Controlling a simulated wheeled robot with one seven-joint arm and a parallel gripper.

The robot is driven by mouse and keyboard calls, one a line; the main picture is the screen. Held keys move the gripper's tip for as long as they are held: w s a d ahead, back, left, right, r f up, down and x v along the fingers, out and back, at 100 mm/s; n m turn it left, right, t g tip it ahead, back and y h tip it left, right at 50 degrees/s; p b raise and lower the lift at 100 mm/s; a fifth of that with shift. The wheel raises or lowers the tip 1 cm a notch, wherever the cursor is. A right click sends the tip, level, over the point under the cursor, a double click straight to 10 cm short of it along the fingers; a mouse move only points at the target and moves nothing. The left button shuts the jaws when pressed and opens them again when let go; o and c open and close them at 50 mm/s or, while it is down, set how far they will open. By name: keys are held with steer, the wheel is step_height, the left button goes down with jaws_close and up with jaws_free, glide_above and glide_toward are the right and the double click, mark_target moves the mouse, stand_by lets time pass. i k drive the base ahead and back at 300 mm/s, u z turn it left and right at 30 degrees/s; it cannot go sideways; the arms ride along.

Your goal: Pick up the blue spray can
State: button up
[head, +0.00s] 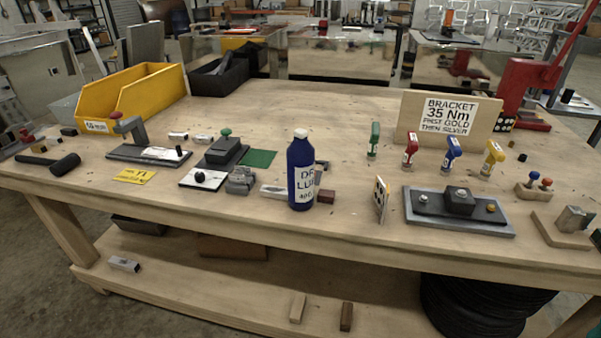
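A dark blue spray can (301,160) with a white cap stands upright near the front middle of the wooden workbench (325,110). Its white label is partly readable as dry lube and is turned toward the right. A metal piece and a small dark red block (326,196) lie right beside its base; I cannot tell whether they touch it. My gripper is not in view.
Left of the can are grey fixtures (222,152), a black mallet (60,163) and a yellow bin (130,95). Right are a small upright card (381,199), a grey bracket plate (458,210), colored-handled tools (452,152) and a sign (448,116).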

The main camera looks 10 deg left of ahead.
mark_target(299, 153)
steer(key=z, duration=1.15)
steer(key=k, duration=1.25)
steer(key=u, duration=0.7)
steer(key=i, duration=1)
